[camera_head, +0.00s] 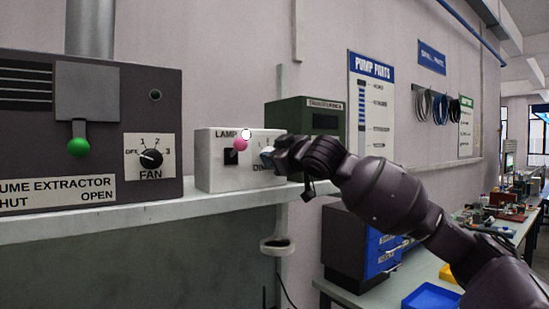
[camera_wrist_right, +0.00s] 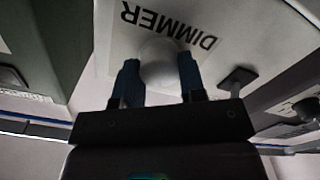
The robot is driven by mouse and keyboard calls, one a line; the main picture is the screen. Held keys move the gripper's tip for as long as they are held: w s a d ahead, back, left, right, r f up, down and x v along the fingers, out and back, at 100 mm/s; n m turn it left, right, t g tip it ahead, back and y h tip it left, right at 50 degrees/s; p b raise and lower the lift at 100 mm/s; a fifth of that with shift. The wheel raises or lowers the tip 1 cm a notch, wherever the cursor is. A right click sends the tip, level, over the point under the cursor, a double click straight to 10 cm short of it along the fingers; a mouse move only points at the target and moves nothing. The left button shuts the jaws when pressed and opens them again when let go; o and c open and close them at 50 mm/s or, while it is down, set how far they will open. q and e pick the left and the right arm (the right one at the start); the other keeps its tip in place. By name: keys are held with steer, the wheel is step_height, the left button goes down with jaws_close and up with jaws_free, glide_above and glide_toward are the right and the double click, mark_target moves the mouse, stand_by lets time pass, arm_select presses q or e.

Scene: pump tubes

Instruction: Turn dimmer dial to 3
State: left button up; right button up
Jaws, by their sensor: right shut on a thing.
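The white lamp box (camera_head: 213,177) stands on the shelf, with a pink-tipped switch (camera_head: 240,145) and a small white lamp on its top edge. Its dimmer dial is mostly hidden behind my right gripper (camera_head: 271,159) in the head view. In the right wrist view the dial (camera_wrist_right: 159,62) is a pale round knob beside the upside-down DIMMER label (camera_wrist_right: 168,25). My right gripper's two blue fingers (camera_wrist_right: 160,82) sit on either side of it, shut on it. The dial's pointer and most of its numbers cannot be read. My left gripper is not in view.
A dark fume extractor box (camera_head: 60,135) with a green-knobbed lever and a FAN dial (camera_head: 150,158) stands at the left. A green box (camera_head: 307,112) is just behind the lamp box. The shelf's front edge (camera_head: 110,220) is clear.

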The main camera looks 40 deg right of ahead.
steer(key=shift+d+m, duration=0.15)
steer(key=shift+m, duration=6.25)
steer(key=o, duration=0.9)
steer(key=shift+s+a+b, duration=0.2)
steer(key=shift+s+b, duration=0.15)
steer(key=shift+s, duration=1.45)
steer(key=shift+s+a+b, duration=0.15)
steer(key=shift+s+b, duration=0.2)
steer(key=shift+s, duration=1.45)
steer(key=shift+s+a+b, duration=0.2)
steer(key=shift+s+b, duration=0.15)
steer(key=shift+s, duration=1.45)
